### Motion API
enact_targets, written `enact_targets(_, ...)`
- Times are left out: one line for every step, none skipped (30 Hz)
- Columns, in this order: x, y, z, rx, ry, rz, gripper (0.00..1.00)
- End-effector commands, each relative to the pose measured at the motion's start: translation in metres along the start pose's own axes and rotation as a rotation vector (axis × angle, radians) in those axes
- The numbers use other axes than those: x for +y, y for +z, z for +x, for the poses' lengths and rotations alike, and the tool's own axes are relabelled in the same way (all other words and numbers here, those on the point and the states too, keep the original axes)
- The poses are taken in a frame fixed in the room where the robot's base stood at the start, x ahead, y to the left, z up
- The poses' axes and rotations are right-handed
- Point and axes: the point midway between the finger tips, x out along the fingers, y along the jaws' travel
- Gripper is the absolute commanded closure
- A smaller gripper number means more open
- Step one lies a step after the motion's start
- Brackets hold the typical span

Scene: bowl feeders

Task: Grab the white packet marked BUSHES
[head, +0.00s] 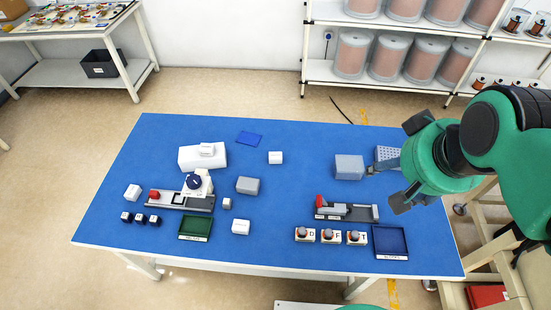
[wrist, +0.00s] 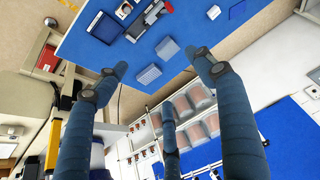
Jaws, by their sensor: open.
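Several small white packets or boxes lie on the blue table: one at the left edge (head: 132,191), one near the front middle (head: 240,227), one at the back middle (head: 275,157) and one on top of a larger white block (head: 207,149). The front middle one seems to bear a label, but I cannot read BUSHES on any of them. My gripper (head: 384,186) is open and empty over the table's right side, far from these packets. In the wrist view, my gripper (wrist: 157,68) has its fingers wide apart, with no white packet between them.
A grey box (head: 349,167) and a perforated block (head: 387,154) stand near my gripper. A blue tray (head: 390,241), a green tray (head: 195,228) and two grey fixtures (head: 346,209) (head: 180,200) are on the table (head: 300,135). The table's middle is fairly clear.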

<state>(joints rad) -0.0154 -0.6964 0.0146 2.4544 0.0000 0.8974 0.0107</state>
Motion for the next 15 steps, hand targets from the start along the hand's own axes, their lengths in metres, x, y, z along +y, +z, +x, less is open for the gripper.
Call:
enact_targets(-0.002, -0.008, 0.003, -0.011, -0.003, -0.002, 0.31)
enact_targets(-0.003, -0.013, 0.004, -0.016, -0.004, -0.003, 0.31)
enact_targets(-0.005, -0.021, 0.007, -0.024, -0.006, -0.004, 0.31)
enact_targets(-0.007, -0.027, 0.009, -0.030, -0.008, -0.005, 0.31)
enact_targets(-0.009, -0.033, 0.011, -0.036, -0.010, -0.006, 0.31)
enact_targets(-0.011, -0.042, 0.015, -0.044, -0.012, -0.007, 0.31)
enact_targets(-0.013, -0.048, 0.017, -0.050, -0.014, -0.008, 0.31)
enact_targets(-0.015, -0.055, 0.021, -0.058, -0.015, -0.009, 0.31)
enact_targets(-0.018, -0.064, 0.025, -0.066, -0.017, -0.010, 0.31)
enact_targets(-0.021, -0.070, 0.029, -0.074, -0.019, -0.011, 0.31)
enact_targets(-0.023, -0.076, 0.032, -0.079, -0.021, -0.013, 0.31)
enact_targets(-0.026, -0.085, 0.037, -0.088, -0.023, -0.015, 0.31)
enact_targets(-0.029, -0.091, 0.041, -0.094, -0.024, -0.016, 0.31)
enact_targets(-0.031, -0.097, 0.045, -0.101, -0.025, -0.016, 0.31)
enact_targets(-0.035, -0.105, 0.051, -0.110, -0.027, -0.017, 0.31)
